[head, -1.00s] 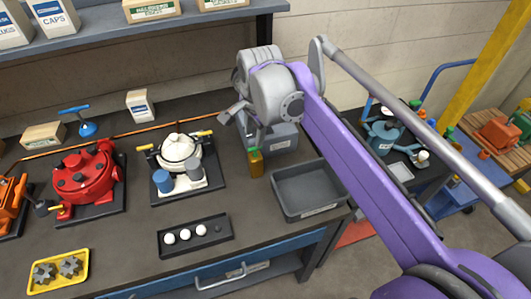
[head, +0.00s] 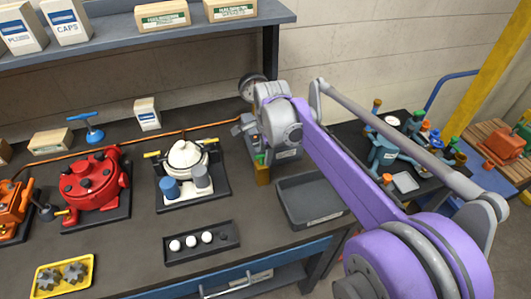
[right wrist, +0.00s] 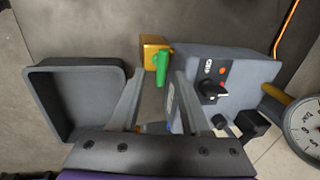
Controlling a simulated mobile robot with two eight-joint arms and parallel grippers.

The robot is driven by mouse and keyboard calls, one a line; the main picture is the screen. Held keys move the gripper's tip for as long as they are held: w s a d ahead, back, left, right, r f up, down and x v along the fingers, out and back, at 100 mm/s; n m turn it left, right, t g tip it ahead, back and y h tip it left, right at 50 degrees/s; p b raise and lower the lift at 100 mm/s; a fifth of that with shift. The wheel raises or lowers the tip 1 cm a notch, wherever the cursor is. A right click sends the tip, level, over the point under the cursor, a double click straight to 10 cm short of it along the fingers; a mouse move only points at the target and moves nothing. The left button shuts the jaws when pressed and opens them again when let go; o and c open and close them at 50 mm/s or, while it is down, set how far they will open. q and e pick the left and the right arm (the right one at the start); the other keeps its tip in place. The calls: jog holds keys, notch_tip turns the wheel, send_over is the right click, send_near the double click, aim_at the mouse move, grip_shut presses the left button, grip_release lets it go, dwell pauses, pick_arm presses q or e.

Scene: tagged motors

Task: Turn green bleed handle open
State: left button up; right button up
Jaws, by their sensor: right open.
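The green bleed handle (right wrist: 161,66) sits on a brass block (right wrist: 152,46) in the right wrist view, beside a grey control box. In the head view the small green handle (head: 260,158) shows on top of the brass block (head: 262,175), just below my right gripper (head: 247,127). In the wrist view my right gripper (right wrist: 164,78) is open, and the handle shows in the gap between its fingertips. I see no grip on it; whether a finger touches it I cannot tell. My left gripper is not in view.
The grey control box (right wrist: 228,72) with a black knob stands right of the fingers. A grey tray (right wrist: 85,100) is on their left. A round gauge (right wrist: 308,125) is at the right. In the head view, a red motor (head: 92,187) and a white motor (head: 185,158) stand left on the bench.

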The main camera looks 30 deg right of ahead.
jog(key=shift+f, duration=0.2)
grip_shut()
